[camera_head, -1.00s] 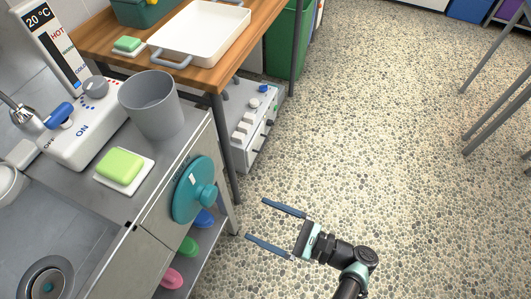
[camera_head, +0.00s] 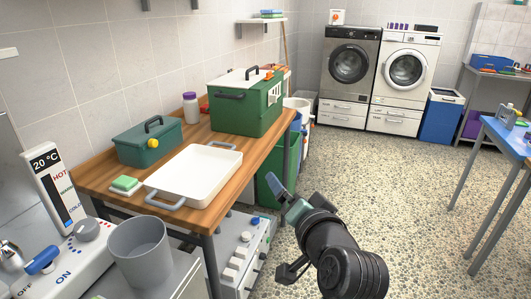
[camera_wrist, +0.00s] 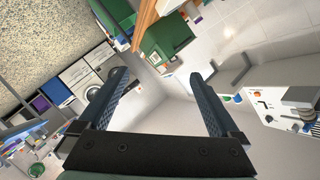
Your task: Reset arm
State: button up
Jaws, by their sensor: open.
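My gripper (camera_wrist: 158,104) is open and empty in the wrist view, its two blue fingers wide apart with nothing between them but wall. In the head view my gripper (camera_head: 287,200) is raised at the lower middle, in front of the right end of the wooden table (camera_head: 240,187). It is seen nearly end on there, and my arm hides part of it.
The table bears a white tray (camera_head: 196,172), a teal box (camera_head: 150,143) and a large green box (camera_head: 243,108). A grey bucket (camera_head: 140,255) stands at the lower left. Washing machines (camera_head: 404,75) stand at the back. A blue table (camera_head: 510,138) is at the right. The middle floor is clear.

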jog(key=s+a+r+n+t+h, duration=0.1)
jog(key=s+r+n+t, duration=0.15)
jog(key=r, duration=0.75)
jog(key=s+a+r+n+t+h, duration=0.1)
jog(key=s+r+t, duration=0.3)
jog(key=r, duration=0.6)
jog(key=s+a+r+n+t+h+p, duration=0.1)
jog(key=s+r+n+t, duration=0.15)
jog(key=s+r, duration=0.55)
jog(key=s+a+r+n+t+p, duration=0.15)
jog(key=s+r+t, duration=0.25)
jog(key=s+r, duration=0.45)
notch_tip(320, 180, up, 11)
jog(key=w+m+p, duration=0.1)
jog(key=w+p, duration=0.1)
jog(key=p, duration=0.8)
jog(key=shift+r, duration=0.15)
jog(key=shift+w+a, duration=0.1)
